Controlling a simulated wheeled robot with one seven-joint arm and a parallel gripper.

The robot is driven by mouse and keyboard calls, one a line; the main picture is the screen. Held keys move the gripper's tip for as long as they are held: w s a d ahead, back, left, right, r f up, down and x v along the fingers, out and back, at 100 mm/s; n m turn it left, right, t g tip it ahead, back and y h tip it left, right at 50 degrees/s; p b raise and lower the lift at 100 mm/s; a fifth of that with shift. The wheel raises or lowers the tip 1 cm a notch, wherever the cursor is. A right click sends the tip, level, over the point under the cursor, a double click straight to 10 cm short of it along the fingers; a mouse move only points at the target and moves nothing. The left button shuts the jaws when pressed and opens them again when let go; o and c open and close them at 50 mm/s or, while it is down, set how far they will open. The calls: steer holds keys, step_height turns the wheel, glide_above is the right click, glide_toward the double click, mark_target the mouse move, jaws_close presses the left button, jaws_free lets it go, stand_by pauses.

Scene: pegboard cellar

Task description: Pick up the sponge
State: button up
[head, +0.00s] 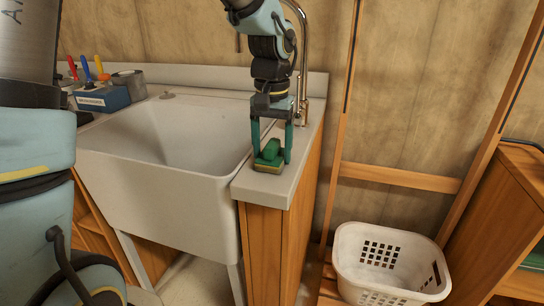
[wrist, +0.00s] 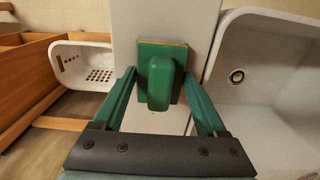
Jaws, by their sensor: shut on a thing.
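The sponge (head: 271,152) is a green block with a raised green grip on top and a thin tan edge at its base. It is at the front end of the narrow pale counter to the right of the sink, on or very close to the surface. My gripper (head: 271,156) points down over it, with a green finger on each side, shut on it. In the wrist view the sponge (wrist: 159,82) lies between the tips of my gripper (wrist: 160,77). Its underside is hidden.
A deep white sink (head: 150,190) is left of the counter (head: 300,170), with a curved faucet (head: 303,60) behind. A blue box (head: 103,99) with tools and a grey tape roll (head: 130,83) stand at the back left. A white basket (head: 390,262) sits lower right.

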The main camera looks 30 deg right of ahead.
mark_target(272, 143)
jaws_close()
step_height(272, 143, up, 10)
steer(key=shift+o, duration=2.1)
jaws_free()
jaws_close()
